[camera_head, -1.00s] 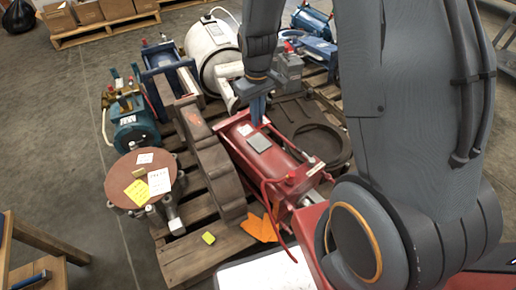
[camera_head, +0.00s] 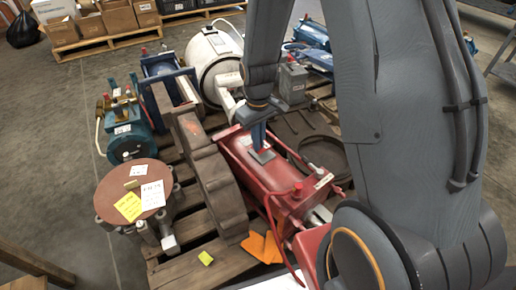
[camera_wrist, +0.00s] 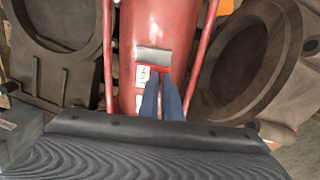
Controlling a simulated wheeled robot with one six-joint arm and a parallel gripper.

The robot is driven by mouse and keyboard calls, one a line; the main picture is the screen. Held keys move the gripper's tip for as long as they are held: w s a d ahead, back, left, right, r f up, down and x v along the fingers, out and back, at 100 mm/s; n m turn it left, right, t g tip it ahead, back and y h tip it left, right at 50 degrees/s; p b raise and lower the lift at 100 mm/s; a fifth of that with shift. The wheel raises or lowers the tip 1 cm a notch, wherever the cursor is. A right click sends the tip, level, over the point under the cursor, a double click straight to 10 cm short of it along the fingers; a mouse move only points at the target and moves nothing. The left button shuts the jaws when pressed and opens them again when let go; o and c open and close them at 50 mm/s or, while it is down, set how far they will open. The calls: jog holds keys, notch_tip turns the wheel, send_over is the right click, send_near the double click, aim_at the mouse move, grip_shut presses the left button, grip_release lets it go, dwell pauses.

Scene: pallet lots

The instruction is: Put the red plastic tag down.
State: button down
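The red plastic tag (camera_wrist: 147,76) shows in the wrist view as a small red piece with a white "HOLD" panel, at the tips of my blue fingers. My gripper (camera_wrist: 163,78) is nearly closed, with the tag at its tips; the fingers partly hide it. In the head view my gripper (camera_head: 262,148) points down at the top of the red cylinder (camera_head: 240,155), beside the grey plate (camera_head: 264,157) on it. The tag is hard to make out there against the red body. I cannot tell whether it touches the cylinder.
A wooden pallet (camera_head: 190,262) carries the cylinder, a brown cast ring (camera_head: 215,180), a white tank (camera_head: 215,62) and blue machines. A round flange (camera_head: 135,187) with paper notes stands at left. Orange sheets (camera_head: 262,247) lie by the cylinder. Bare floor lies at far left.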

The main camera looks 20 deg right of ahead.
jog(key=shift+f+b, duration=0.35)
jog(key=shift+f, duration=0.85)
jog(key=shift+f, duration=0.1)
jog(key=c, duration=2)
grip_release()
notch_tip(320, 180, up, 12)
jog(key=p, duration=0.5)
jog(key=s+a+r+n, duration=0.1)
jog(key=s+a+r, duration=0.75)
jog(key=a, duration=0.45)
jog(key=shift+n+y, duration=0.6)
jog(key=shift+n, duration=0.1)
jog(key=s+a+r, duration=0.1)
jog(key=s+a, duration=0.1)
jog(key=s, duration=0.3)
jog(key=s+a+r, duration=0.2)
jog(key=s, duration=0.4)
jog(key=s+a+r, duration=0.1)
jog(key=s+a, duration=0.1)
jog(key=s, duration=0.4)
jog(key=shift+s+a+r, duration=0.2)
jog(key=shift+a+r, duration=0.15)
